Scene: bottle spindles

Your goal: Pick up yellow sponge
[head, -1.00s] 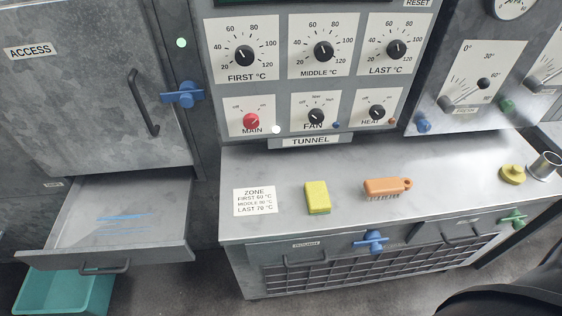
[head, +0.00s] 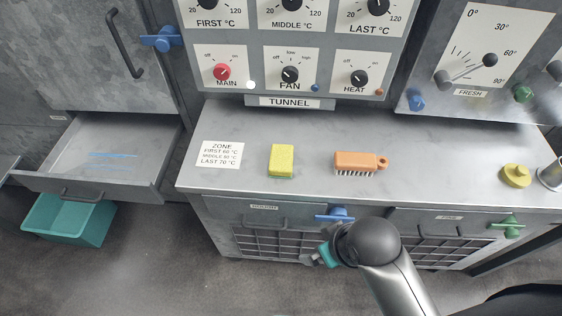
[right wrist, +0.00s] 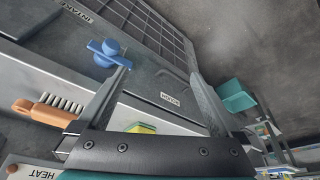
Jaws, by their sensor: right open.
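The yellow sponge (head: 281,160) lies on the grey metal counter (head: 440,180), between a white label and an orange brush. In the right wrist view a bit of the sponge (right wrist: 142,128) shows just past the gripper's palm, mostly hidden by it. My right gripper (right wrist: 159,71) is open and empty, its two fingers spread wide. In the head view my right arm reaches in from below, its hand in front of the counter's front face, below and to the right of the sponge, mostly hidden by the wrist. My left gripper is not in view.
An orange brush (head: 357,162) lies right of the sponge. A yellow knob-like piece (head: 516,175) and a metal cup (head: 551,174) stand at the right. Blue (head: 334,214) and green (head: 507,226) latches jut from the front. An open drawer (head: 120,150) and teal bin (head: 70,220) are left.

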